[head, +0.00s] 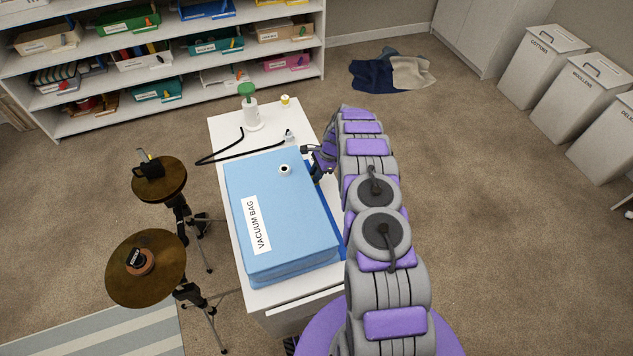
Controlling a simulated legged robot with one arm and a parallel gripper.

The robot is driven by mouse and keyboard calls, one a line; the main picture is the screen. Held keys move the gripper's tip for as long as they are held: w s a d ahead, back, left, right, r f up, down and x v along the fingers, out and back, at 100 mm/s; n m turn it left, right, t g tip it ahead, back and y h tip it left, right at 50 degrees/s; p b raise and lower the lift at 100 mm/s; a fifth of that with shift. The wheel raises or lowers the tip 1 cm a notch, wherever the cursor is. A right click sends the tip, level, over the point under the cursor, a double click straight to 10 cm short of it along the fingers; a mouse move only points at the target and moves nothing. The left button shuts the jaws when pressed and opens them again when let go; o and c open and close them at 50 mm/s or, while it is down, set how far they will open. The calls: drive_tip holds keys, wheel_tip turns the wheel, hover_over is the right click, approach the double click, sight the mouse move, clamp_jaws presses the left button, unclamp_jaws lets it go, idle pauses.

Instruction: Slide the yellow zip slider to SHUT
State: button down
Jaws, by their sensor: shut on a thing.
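The light blue vacuum bag (290,220) lies puffed up on a white table, with a "VACUUM BAG" label on its left part and a round white valve near its far end. A darker blue strip (338,238) runs along its right edge. My gripper (314,172) is at the far right part of the bag, by this edge. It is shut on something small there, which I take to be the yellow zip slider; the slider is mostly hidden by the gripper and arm. The SHUT mark cannot be made out.
A white pump bottle with a green top (250,110), a small yellow-topped jar (285,101) and a black hose (222,156) are on the far part of the table (226,128). Two round stands (147,290) are left. Dark cloth (375,76) lies on open carpet.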

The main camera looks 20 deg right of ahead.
drive_tip(key=shift+w+d+f+b, duration=0.15)
drive_tip(key=shift+w+b, duration=0.15)
drive_tip(key=shift+w, duration=0.45)
drive_tip(key=shift+w+d+r+b, duration=0.1)
drive_tip(key=shift+w+d+b, duration=0.15)
drive_tip(key=shift+w, duration=0.5)
drive_tip(key=shift+w+d+f+b, duration=0.1)
drive_tip(key=shift+w+b, duration=0.25)
drive_tip(key=shift+w, duration=0.4)
drive_tip(key=shift+w+r, duration=0.25)
drive_tip(key=shift+w, duration=0.15)
drive_tip(key=c, duration=1.4)
unclamp_jaws()
drive_tip(key=o, duration=0.3)
drive_tip(key=shift+w+d+f, duration=0.1)
drive_tip(key=shift+w+d, duration=0.1)
drive_tip(key=shift+s+a+r, duration=0.1)
drive_tip(key=shift+a+r, duration=0.1)
drive_tip(key=shift+a, duration=0.15)
drive_tip(key=v, duration=0.5)
drive_tip(key=p+v, duration=0.1)
drive_tip(key=v, duration=0.5)
drive_tip(key=d+v, duration=0.1)
drive_tip(key=v, duration=0.5)
drive_tip(key=shift+f, duration=0.1)
